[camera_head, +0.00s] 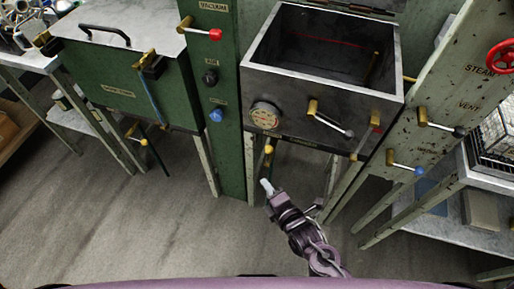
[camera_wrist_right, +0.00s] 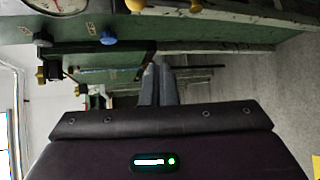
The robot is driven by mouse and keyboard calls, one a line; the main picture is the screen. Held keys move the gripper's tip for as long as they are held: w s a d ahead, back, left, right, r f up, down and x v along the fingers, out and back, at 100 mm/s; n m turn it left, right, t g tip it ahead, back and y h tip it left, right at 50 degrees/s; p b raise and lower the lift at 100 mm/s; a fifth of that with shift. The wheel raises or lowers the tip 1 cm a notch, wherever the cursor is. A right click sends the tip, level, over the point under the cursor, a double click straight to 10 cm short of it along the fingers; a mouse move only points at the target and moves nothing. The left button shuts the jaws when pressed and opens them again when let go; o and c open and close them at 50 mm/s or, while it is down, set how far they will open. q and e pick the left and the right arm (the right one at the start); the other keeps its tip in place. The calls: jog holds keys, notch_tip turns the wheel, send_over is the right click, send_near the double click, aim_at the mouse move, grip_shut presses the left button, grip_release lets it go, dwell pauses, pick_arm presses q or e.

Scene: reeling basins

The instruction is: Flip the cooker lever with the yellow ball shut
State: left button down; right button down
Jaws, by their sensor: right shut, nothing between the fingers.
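The lever with the yellow ball (camera_head: 269,150) hangs under the front of the grey metal cooker (camera_head: 340,100), below its round gauge. My left gripper is not in view.
A green basin (camera_head: 120,90) is at left. Steam and vent controls are at right. The floor in front is clear.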

aim_at(269, 153)
jog(key=w+a, duration=0.1)
jog(key=w, duration=0.8)
jog(key=shift+w+r+n+p, duration=0.15)
jog(key=shift+w+n+p, duration=0.15)
jog(key=shift+w+p, duration=0.05)
dwell(0.3)
dwell(0.4)
jog(key=shift+s+d+t+y+b, duration=0.1)
jog(key=shift+d+t+y+b, duration=0.1)
jog(key=shift+t+y+b, duration=0.15)
jog(key=shift+d, duration=0.1)
